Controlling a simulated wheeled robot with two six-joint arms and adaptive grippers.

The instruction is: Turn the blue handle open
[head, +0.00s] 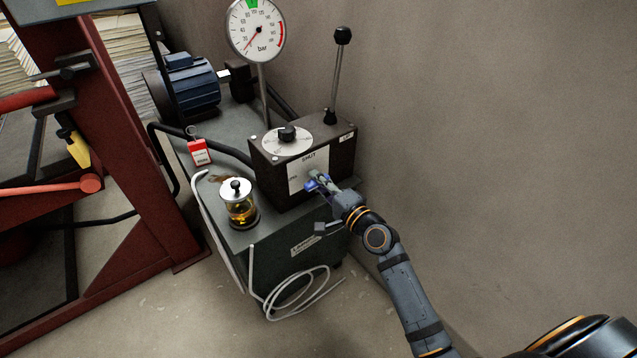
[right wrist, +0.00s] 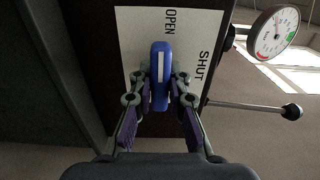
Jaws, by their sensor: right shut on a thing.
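The blue handle (head: 311,185) is on the front of a dark box on the pump unit, partly hidden by my gripper in the head view. In the right wrist view, the handle (right wrist: 161,70) has its long side up and down the picture. Its upper end lies just below the word OPEN, and SHUT is to its right on the white label plate (right wrist: 137,35). My right gripper (head: 322,184) is shut on the handle, one finger on each side; the fingers also show in the right wrist view (right wrist: 161,92). My left gripper is not in view.
A round pressure gauge (head: 255,29) and a black-knobbed lever (head: 336,78) rise above the dark box (head: 332,152). A glass jar of amber liquid (head: 241,209) stands to the left. A grey hose (head: 298,287) lies coiled below. A wall is on the right, a red frame (head: 135,150) on the left.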

